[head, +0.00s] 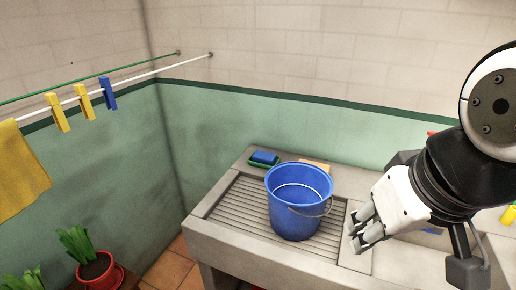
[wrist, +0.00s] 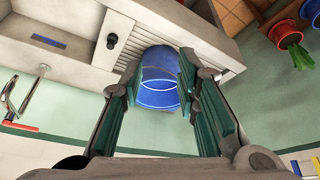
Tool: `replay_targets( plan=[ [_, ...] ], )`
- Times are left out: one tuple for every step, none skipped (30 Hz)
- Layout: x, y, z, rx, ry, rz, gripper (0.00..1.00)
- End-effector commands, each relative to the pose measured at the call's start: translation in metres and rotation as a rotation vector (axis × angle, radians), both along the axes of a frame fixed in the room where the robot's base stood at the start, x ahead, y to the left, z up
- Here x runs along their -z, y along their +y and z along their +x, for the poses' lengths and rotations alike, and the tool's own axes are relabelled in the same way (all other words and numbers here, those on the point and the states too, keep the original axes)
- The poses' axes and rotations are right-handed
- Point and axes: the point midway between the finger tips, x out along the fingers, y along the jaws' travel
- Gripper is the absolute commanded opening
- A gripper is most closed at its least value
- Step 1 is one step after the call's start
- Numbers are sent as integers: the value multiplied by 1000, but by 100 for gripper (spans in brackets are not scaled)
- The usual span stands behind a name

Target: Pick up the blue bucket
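The blue bucket (head: 297,222) stands upright on the ribbed part of the concrete sink in the head view. Its thin wire handle hangs down on its right side. My gripper (head: 357,232) is to the right of the bucket, its fingers pointing left toward it, with a small gap in this view. In the wrist view the bucket (wrist: 158,88) shows between the two spread green-padded fingers (wrist: 160,72), beyond their tips. The gripper is open and holds nothing.
The concrete sink (head: 225,235) has a ribbed drainboard. A blue and green sponge (head: 264,158) lies behind the bucket. A clothesline with pegs (head: 84,102) and a yellow cloth (head: 20,175) hangs at left. A potted plant (head: 97,268) stands lower left. A metal tap (wrist: 25,100) shows in the wrist view.

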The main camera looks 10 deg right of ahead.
Motion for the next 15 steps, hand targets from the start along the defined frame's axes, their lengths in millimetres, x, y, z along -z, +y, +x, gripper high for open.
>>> replay_targets(
  plan=[
    [-1,0,2,-6,4,-9,29],
    [-2,-1,3,-13,8,-19,29],
    [-4,-2,7,-28,16,-37,29],
    [-5,-3,10,-43,24,-56,29],
    [-7,-4,14,-61,36,-77,29],
    [-9,-6,21,-92,51,-108,29],
    [-10,-7,27,-121,66,-136,29],
    [-12,-8,33,-149,82,-162,29],
    [-13,-9,42,-194,103,-198,29],
    [-14,-10,49,-228,119,-224,29],
    [-13,-11,56,-264,135,-247,29],
    [-13,-12,66,-312,158,-277,29],
    [-12,-12,73,-349,173,-297,29],
    [-11,-13,80,-387,190,-315,29],
    [-9,-13,90,-439,208,-338,29]
  ],
)
